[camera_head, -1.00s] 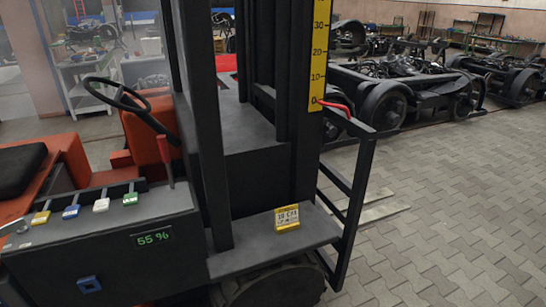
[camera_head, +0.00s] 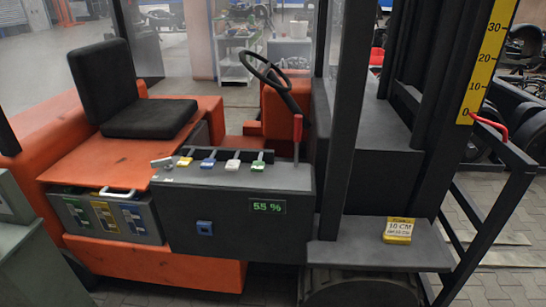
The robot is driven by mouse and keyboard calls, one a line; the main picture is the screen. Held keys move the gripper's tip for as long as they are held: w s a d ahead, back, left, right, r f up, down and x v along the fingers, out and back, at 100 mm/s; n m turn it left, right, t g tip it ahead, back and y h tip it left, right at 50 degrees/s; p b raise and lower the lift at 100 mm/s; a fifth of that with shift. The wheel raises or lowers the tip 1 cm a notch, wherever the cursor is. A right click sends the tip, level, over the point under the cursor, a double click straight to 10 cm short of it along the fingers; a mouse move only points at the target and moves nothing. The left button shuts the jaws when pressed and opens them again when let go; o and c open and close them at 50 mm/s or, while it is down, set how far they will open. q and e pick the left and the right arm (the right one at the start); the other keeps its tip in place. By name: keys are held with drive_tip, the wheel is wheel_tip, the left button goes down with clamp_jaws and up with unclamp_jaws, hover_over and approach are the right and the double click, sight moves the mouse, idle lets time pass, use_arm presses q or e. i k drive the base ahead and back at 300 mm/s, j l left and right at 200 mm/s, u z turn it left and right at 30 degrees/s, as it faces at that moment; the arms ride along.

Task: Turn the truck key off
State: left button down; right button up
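The orange and black truck (camera_head: 290,183) fills the middle of the head view. Its dark control panel (camera_head: 260,178) has a row of levers with yellow, blue, white and green tops. A small silver piece (camera_head: 162,161) lies at the left end of this row. It may be the key, but it is too small to tell its position. Neither of my grippers shows in the head view.
A black seat (camera_head: 148,105) and steering wheel (camera_head: 268,76) are behind the panel. The mast and a black side frame (camera_head: 490,220) stand at right. A grey-green block is at the lower left edge.

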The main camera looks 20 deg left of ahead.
sight(167, 162)
drive_tip(key=u, duration=1.3)
